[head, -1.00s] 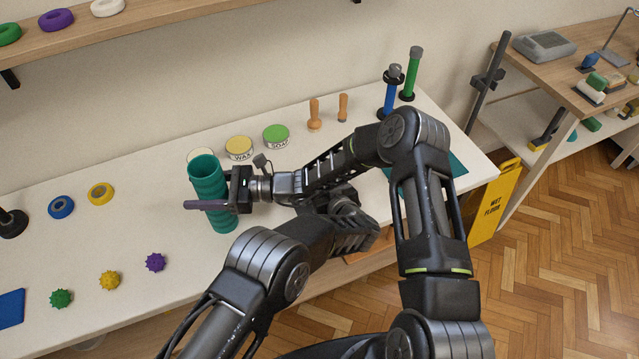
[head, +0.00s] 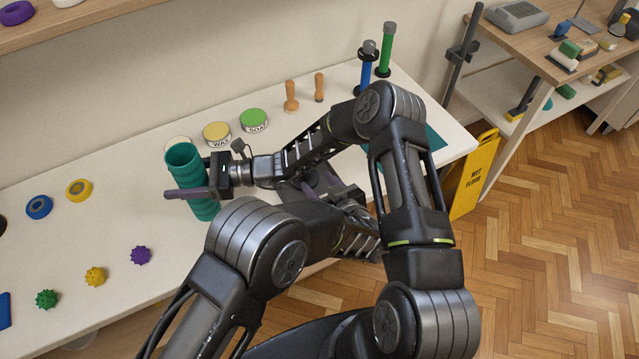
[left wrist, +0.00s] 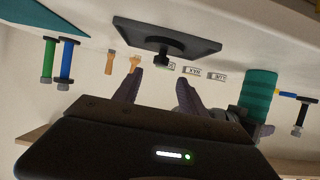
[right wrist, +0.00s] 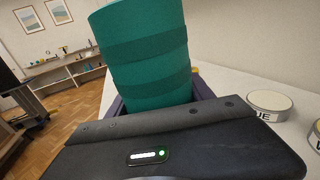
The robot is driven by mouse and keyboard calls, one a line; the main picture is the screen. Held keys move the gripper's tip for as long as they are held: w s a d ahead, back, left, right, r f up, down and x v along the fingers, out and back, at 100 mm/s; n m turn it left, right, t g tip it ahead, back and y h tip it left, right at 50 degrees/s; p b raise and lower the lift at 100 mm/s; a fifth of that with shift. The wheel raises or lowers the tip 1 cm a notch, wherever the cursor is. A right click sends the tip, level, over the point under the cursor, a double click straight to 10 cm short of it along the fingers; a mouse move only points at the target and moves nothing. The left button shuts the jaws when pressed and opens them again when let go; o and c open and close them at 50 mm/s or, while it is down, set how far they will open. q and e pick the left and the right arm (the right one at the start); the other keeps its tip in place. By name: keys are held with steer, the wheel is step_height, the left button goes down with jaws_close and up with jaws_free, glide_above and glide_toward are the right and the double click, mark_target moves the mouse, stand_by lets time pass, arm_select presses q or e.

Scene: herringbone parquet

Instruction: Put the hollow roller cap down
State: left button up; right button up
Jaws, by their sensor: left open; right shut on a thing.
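The hollow roller cap, taken to be the teal banded tube with an open top, is upright in the head view (head: 203,208). It also shows large in the right wrist view (right wrist: 145,60) and at the right of the left wrist view (left wrist: 258,95). My right gripper (head: 190,192) is shut around it, with purple fingers on its sides. Whether its lower end touches the table is unclear. My left gripper (left wrist: 155,92) is open and empty; in the head view it is partly hidden behind my arms.
On the white table (head: 70,240) are wax (head: 217,134) and soap (head: 254,120) tins, two wooden-handled tools (head: 291,96), blue (head: 39,207) and yellow (head: 79,190) rings, and several spiky balls (head: 141,255). A dark plate with a knob (left wrist: 165,38) is near my left gripper. Bare table lies left of the roller cap.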

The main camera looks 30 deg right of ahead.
steer(key=shift+f, duration=0.1)
stand_by(0.6)
steer(key=o, duration=1.5)
steer(key=shift+c, duration=0.2)
steer(key=v, duration=1.2)
